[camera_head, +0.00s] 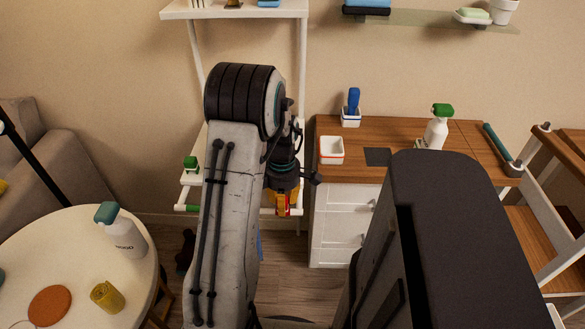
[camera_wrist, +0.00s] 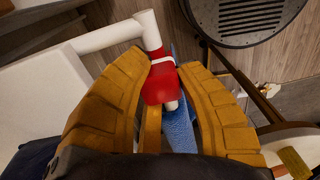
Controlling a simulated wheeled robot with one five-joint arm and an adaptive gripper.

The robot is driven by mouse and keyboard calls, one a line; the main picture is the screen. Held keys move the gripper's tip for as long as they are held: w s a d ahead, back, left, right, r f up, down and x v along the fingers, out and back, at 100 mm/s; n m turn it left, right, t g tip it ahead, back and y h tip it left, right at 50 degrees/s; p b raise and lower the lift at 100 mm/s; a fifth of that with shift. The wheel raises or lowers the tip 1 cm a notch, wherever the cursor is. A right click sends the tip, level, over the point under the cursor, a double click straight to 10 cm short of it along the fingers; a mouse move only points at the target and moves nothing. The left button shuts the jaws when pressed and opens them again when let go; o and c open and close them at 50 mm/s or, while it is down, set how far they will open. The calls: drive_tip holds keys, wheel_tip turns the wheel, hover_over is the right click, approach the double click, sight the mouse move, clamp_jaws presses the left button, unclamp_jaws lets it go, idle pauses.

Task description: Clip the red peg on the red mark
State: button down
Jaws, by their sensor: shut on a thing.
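My gripper (camera_wrist: 163,84) has yellow-orange fingers and is shut on the red peg (camera_wrist: 157,88). In the head view my gripper (camera_head: 284,208) points down at the front of the white rack, with a little red showing between its fingers. In the wrist view the peg lies at a white rod (camera_wrist: 151,32), whose pale end shows below the red. A white band crosses the upper part of the red. I cannot tell the red mark apart from the peg, or whether the peg is around the rod or only against it.
A blue cloth (camera_wrist: 179,125) hangs just beside the rod. The white rack (camera_head: 232,10) also carries a green item (camera_head: 190,163) at left. A wooden-topped cabinet (camera_head: 400,140) stands close on the right. A round table (camera_head: 70,245) is at the lower left.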

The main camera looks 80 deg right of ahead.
drive_tip(key=shift+f+b, duration=0.3)
drive_tip(key=shift+f, duration=0.1)
drive_tip(key=c, duration=0.9)
unclamp_jaws()
drive_tip(key=shift+r, duration=0.15)
drive_tip(key=shift+c, duration=0.3)
drive_tip(key=shift+r+p, duration=2.3)
drive_tip(key=shift+r, duration=0.65)
wheel_tip(320, 180, up, 12)
drive_tip(key=shift+d, duration=0.3)
